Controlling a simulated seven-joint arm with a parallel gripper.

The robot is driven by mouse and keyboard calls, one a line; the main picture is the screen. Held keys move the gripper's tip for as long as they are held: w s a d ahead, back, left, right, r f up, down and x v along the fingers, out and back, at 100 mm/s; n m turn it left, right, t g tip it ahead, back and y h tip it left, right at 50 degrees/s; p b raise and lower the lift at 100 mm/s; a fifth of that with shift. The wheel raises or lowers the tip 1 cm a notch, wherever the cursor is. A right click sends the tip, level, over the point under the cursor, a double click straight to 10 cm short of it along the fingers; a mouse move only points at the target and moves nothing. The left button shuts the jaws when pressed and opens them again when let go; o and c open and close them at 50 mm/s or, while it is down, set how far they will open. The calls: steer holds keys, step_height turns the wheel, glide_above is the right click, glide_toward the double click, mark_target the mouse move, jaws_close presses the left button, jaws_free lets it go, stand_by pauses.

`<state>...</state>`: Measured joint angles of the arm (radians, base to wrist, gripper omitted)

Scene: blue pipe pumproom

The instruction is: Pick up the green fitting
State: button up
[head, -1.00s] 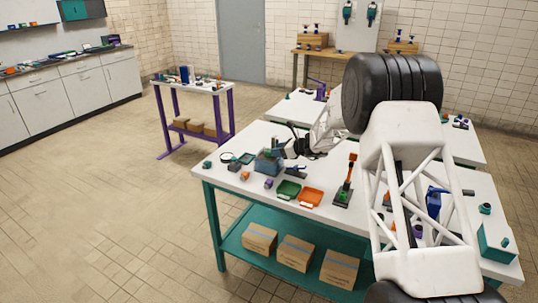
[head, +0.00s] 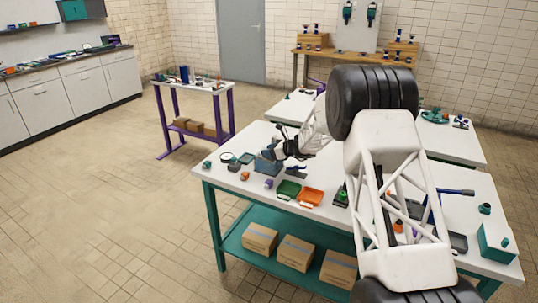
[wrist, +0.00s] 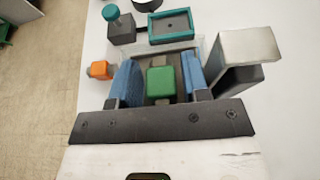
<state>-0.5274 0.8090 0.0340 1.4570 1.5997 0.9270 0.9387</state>
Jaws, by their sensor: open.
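The green fitting (wrist: 161,84) shows in the wrist view as a small green block with a greyish part at its far end. It lies between the two blue-faced fingers of my gripper (wrist: 162,80), with a visible gap on each side. The fingers are open and hold nothing. A pale, see-through wall (wrist: 185,48) stands just beyond the fitting. In the head view my gripper (head: 279,150) is over a blue-grey box (head: 267,162) near the left end of the white table. I cannot make out the fitting in that view.
An orange piece (wrist: 98,70) lies left of my fingers, and a metal-topped block (wrist: 250,55) stands close on the right. A teal-rimmed tray (wrist: 172,26) and a teal-capped post (wrist: 112,20) are beyond. Green (head: 288,190) and orange (head: 311,196) trays sit at the table's front.

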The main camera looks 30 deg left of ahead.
steer(key=shift+c, duration=0.4)
jaws_close()
steer(key=shift+r, duration=0.1)
steer(key=shift+r, duration=0.75)
step_height(320, 180, up, 2)
steer(key=s+d+r, duration=0.1)
steer(key=s+d, duration=0.8)
steer(key=s, duration=0.3)
steer(key=shift+s+d+r, duration=0.2)
steer(key=shift+s+d, duration=0.1)
steer(key=shift+s, duration=0.05)
